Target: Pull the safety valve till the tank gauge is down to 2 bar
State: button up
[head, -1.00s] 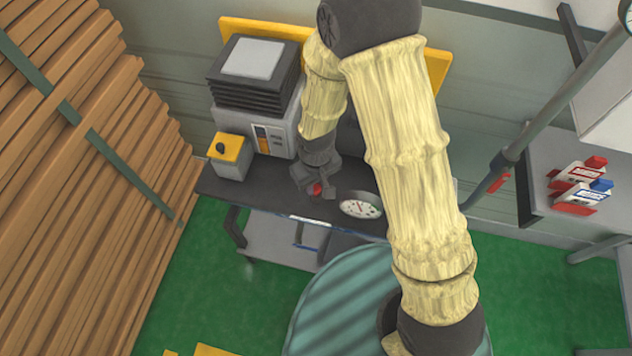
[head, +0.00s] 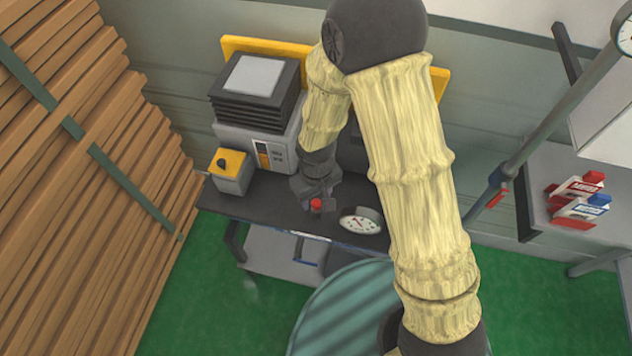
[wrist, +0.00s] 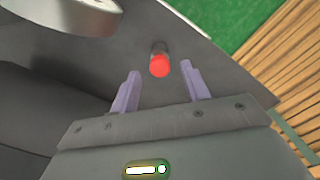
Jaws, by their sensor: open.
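The safety valve shows as a small red knob (head: 316,204) on a short dark stem at the front of the dark bench. In the wrist view the red knob (wrist: 159,65) lies just beyond the fingertips, roughly between their lines. My gripper (head: 318,195) is open, its two fingers (wrist: 160,80) apart with nothing between them. The tank gauge (head: 361,220) is a round white dial right of the valve; its reading is too small to tell. Its metal rim also shows at the top left of the wrist view (wrist: 75,15).
A grey machine with a black ribbed top (head: 255,120) and a yellow-topped box (head: 229,171) stand left on the bench (head: 262,205). Stacked planks (head: 80,190) fill the left. A pipe with a red handle (head: 497,197) and red and blue cartons (head: 578,203) are at right.

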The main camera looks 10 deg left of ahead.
aim_at(316, 202)
notch_tip(316, 202, up, 17)
jog(key=b, duration=0.1)
dwell(0.5)
jog(key=shift+r, duration=0.1)
jog(key=s+d+f+m+t, duration=0.1)
jog(key=d+m, duration=0.7)
jog(key=d, duration=1.4)
jog(key=shift+s+d+f+t, duration=0.15)
jog(key=shift+s+f+t, duration=0.1)
jog(key=shift+t, duration=0.55)
jog(key=shift+c, duration=1.1)
